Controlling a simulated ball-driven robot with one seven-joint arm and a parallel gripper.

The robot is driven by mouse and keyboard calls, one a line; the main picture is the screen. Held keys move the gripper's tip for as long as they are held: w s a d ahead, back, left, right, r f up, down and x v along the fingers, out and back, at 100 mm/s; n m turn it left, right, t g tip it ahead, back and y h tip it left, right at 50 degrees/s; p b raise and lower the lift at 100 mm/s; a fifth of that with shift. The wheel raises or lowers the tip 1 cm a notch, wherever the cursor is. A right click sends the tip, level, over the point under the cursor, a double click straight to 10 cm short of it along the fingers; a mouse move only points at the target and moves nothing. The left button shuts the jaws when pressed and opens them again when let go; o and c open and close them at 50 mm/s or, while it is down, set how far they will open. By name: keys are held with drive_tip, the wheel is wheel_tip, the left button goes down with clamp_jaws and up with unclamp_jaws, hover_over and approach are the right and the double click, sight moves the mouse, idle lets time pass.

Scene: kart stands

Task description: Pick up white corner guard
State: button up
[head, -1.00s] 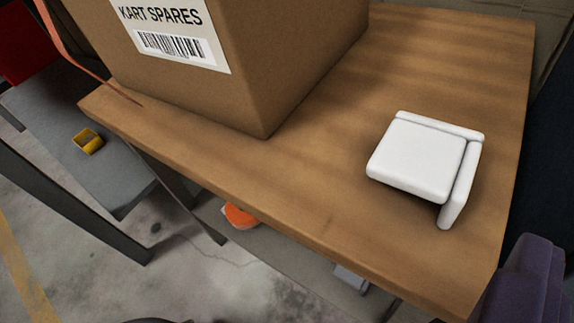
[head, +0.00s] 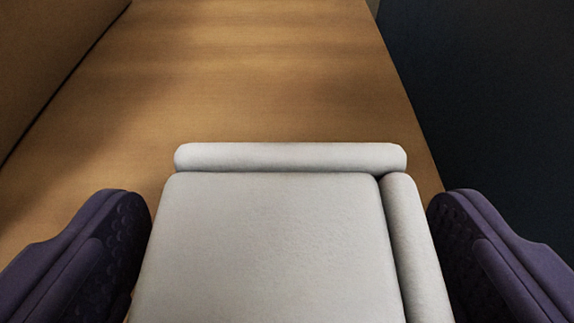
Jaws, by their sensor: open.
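The white corner guard (head: 275,245) lies on the wooden table top (head: 260,75), close below the camera in the head view. It has a flat square panel with a raised rim along its far side and another along its right side. Its near end is cut off by the bottom of the picture. My gripper (head: 288,220) is open, with one purple finger to the left of the guard and one to the right. A small gap shows beside the guard at the left finger; the right finger is very close to the right rim, and I cannot tell whether they touch.
A brown cardboard side (head: 45,60) stands at the upper left on the table. A dark surface (head: 480,90) lies past the table's right edge. The table top beyond the guard is clear.

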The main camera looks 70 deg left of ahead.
drive_tip(key=shift+w+a+f, duration=0.1)
drive_tip(key=shift+w+a, duration=0.1)
drive_tip(key=shift+a, duration=0.15)
drive_tip(key=c, duration=0.9)
